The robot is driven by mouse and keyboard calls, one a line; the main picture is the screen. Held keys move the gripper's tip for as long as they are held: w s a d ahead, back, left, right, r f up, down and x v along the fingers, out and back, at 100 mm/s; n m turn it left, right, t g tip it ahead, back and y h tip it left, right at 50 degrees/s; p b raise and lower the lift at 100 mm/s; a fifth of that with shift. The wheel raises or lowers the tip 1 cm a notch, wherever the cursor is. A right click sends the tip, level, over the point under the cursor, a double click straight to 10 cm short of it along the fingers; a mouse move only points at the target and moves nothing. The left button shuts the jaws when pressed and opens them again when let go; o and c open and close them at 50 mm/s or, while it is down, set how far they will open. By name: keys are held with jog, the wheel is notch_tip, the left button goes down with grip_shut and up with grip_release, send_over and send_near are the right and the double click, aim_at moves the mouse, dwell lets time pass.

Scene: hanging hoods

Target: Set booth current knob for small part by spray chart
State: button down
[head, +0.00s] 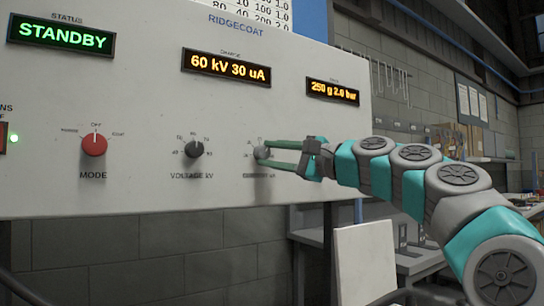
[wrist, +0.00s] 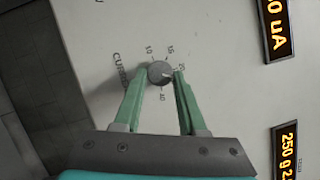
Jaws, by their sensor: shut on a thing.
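The grey current knob (head: 261,153) is on the white booth panel (head: 140,185), right of the voltage knob. My gripper (head: 266,151) reaches it from the right with its green fingers around the knob. In the wrist view my gripper (wrist: 161,77) has one finger on each side of the current knob (wrist: 159,72), shut on it. Scale numbers ring the knob; a pale pointer mark seems to be on its right side there. The charge display (head: 227,68) reads 60 kV 30 uA. The spray chart (head: 245,10) is cut off at the top; only some numbers show.
The red mode knob (head: 94,144) and black voltage knob (head: 194,149) are to the left. The status display (head: 61,36) reads STANDBY, and another display (head: 332,91) reads 250 g 2.0 bar. A workbench with boxes stands behind on the right.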

jog(key=n+g+h, duration=0.1)
jog(key=n, duration=0.3)
jog(key=shift+r, duration=0.15)
jog(key=shift+n+g, duration=0.3)
jog(key=shift+n, duration=0.3)
jog(key=shift+a+n+h, duration=0.1)
jog(key=shift+n+h, duration=0.3)
jog(key=shift+c, duration=2.4)
grip_release()
jog(key=shift+r, duration=0.1)
jog(key=v, duration=0.8)
